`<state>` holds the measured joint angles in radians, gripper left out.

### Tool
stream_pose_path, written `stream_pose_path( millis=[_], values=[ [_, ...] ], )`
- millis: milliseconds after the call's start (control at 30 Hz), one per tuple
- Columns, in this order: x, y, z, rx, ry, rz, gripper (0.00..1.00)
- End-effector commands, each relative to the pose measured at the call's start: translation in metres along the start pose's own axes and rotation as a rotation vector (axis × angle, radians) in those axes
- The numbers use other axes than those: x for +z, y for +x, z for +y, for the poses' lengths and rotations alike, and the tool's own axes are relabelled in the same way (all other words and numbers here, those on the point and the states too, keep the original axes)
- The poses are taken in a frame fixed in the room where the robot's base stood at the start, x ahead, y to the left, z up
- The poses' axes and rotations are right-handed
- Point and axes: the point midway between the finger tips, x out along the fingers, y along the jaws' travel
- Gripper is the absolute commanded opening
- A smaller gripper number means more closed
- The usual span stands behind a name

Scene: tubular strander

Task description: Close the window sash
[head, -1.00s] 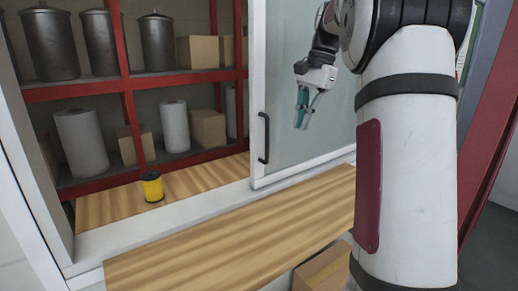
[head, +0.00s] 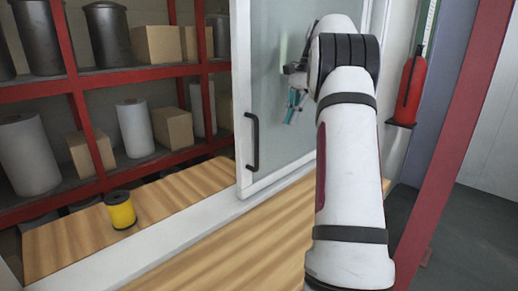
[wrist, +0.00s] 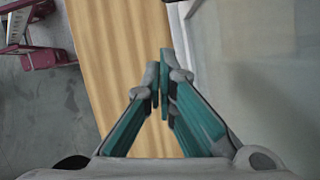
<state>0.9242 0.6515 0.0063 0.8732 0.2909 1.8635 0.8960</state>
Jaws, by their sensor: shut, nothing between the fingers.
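The window sash (head: 278,90) is a pale frosted pane in a white frame, standing on the right part of the opening. Its dark upright handle (head: 252,142) is on its left edge. The opening to the left of the sash is clear to the shelves. My gripper (head: 291,118) is in front of the pane, to the right of the handle and apart from it. In the wrist view my gripper (wrist: 160,75) is shut and empty above the wooden sill, with the sash (wrist: 255,75) on the right. My arm hides part of the pane's right side.
A wooden sill (head: 225,255) runs in front of the window. A yellow spool (head: 121,210) stands on the inner wooden ledge (head: 60,245). Red shelves (head: 110,180) with rolls, boxes and canisters are behind. A red extinguisher (head: 410,88) hangs at the right.

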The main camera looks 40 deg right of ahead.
Motion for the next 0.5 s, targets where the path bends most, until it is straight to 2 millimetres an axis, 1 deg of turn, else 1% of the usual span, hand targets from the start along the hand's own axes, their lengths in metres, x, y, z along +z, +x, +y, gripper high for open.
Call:
stream_pose_path(
  millis=[133,267,367,500],
  values=[
    [-0.001,0.004,0.001,0.000,0.003,-0.001,0.00],
    [0.000,0.017,0.001,0.002,0.003,-0.002,0.00],
    [0.000,0.031,0.001,0.002,0.003,-0.003,0.00],
    [0.000,0.056,0.002,0.003,0.003,-0.004,0.00]
  ],
)
